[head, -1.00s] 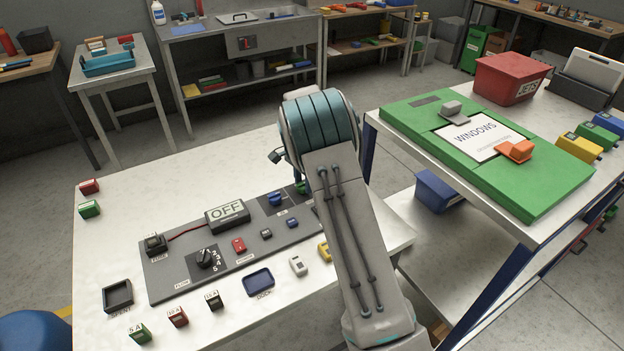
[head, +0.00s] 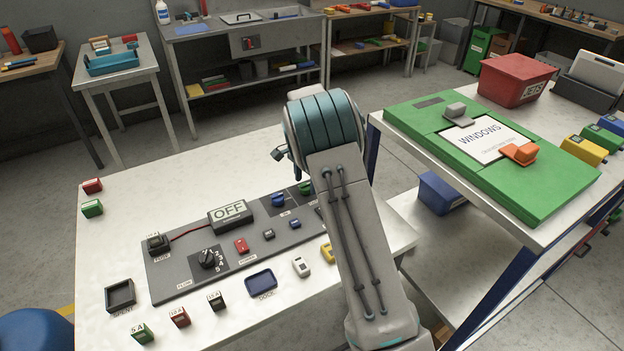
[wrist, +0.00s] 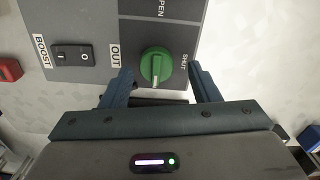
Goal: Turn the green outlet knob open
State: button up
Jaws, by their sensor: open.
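The green outlet knob (wrist: 156,66) sits on the grey panel in the wrist view, by the OUT label. Its white mark points toward the bottom of the picture; SHUT is printed to its right and OPEN above it. My gripper (wrist: 160,70) is open, with one fingertip on each side of the knob and a visible gap on both sides. In the head view the green knob (head: 305,188) shows just left of my arm, which hides my gripper's fingers.
The grey panel (head: 180,280) also carries an OFF display (head: 230,211), a black flow dial (head: 208,259) and a blue knob (head: 278,200). A BOOST switch (wrist: 72,55) lies left of the green knob. A bench with a green WINDOWS board (head: 540,195) stands to the right.

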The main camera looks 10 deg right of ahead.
notch_tip(320, 180, up, 13)
jog(key=shift+r+b, duration=0.15)
jog(key=shift+b, duration=0.15)
jog(key=s+d+r+n+t, duration=0.1)
jog(key=s+r+n, duration=0.25)
jog(key=s, duration=0.55)
jog(key=s+d+r+n, duration=0.15)
jog(key=s+r, duration=0.25)
jog(key=s, duration=0.5)
jog(key=s+f+n+t, duration=0.1)
jog(key=s+f+n, duration=0.1)
jog(key=s, duration=0.7)
jog(key=s+f+n+t, duration=0.1)
jog(key=s+n, duration=0.4)
jog(key=s, duration=0.5)
jog(key=shift+s+f, duration=0.15)
jog(key=shift+f, duration=0.75)
